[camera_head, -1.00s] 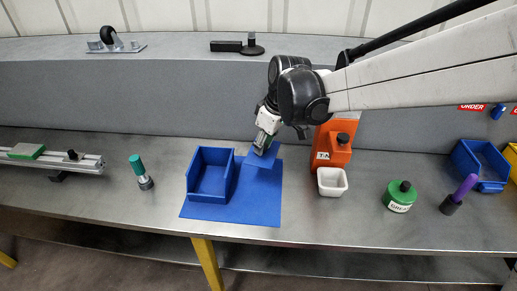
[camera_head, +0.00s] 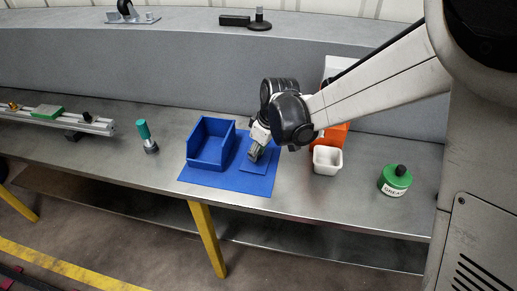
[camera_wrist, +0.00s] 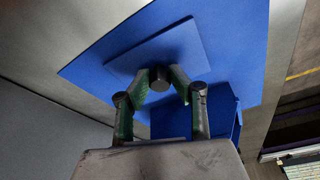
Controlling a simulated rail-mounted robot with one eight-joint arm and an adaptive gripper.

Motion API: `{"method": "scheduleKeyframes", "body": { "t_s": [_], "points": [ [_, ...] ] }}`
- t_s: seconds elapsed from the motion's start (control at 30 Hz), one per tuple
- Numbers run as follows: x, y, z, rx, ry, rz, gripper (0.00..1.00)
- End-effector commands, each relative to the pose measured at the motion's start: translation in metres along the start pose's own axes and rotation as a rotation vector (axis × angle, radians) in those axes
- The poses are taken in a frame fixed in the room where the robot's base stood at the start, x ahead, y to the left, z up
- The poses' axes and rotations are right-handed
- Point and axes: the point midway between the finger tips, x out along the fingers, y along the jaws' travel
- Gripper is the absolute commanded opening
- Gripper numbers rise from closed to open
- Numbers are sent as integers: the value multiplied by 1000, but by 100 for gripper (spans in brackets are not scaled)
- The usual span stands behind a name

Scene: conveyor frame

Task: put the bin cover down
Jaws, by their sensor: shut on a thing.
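The bin cover (camera_head: 259,167) is a flat blue plate with a dark round knob (camera_wrist: 159,78). It lies low over the right part of a blue mat (camera_head: 224,180), and I cannot tell whether it touches the mat. It also shows in the wrist view (camera_wrist: 180,48). My gripper (camera_head: 253,157) points down at the cover, and in the wrist view its green-padded fingers (camera_wrist: 160,84) are shut on the knob. The open blue bin (camera_head: 205,161) stands on the mat to the left of the cover, with its top uncovered.
A white cup (camera_head: 327,169) and an orange container (camera_head: 340,132) stand to the right. A green grease tin (camera_head: 395,183) is farther right. A teal-handled tool (camera_head: 146,133) stands left of the mat. A rail (camera_head: 90,122) lies at the far left.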

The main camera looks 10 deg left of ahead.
Motion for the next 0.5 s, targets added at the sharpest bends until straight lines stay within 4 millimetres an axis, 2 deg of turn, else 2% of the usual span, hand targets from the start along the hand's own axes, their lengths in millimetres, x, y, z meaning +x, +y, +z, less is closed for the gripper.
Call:
{"method": "scheduleKeyframes", "body": {
  "t_s": [0.23, 0.27, 0.3, 0.4, 0.5],
  "points": [
    [4, 0, 1, 0, 0, 0, 0],
    [3, 0, 1, 0, 0, 0, 22],
    [2, 0, 1, 0, 0, 0, 28],
    [2, 0, 1, 0, 0, 0, 39],
    [2, 0, 1, 0, 0, 0, 39]
  ]
}}
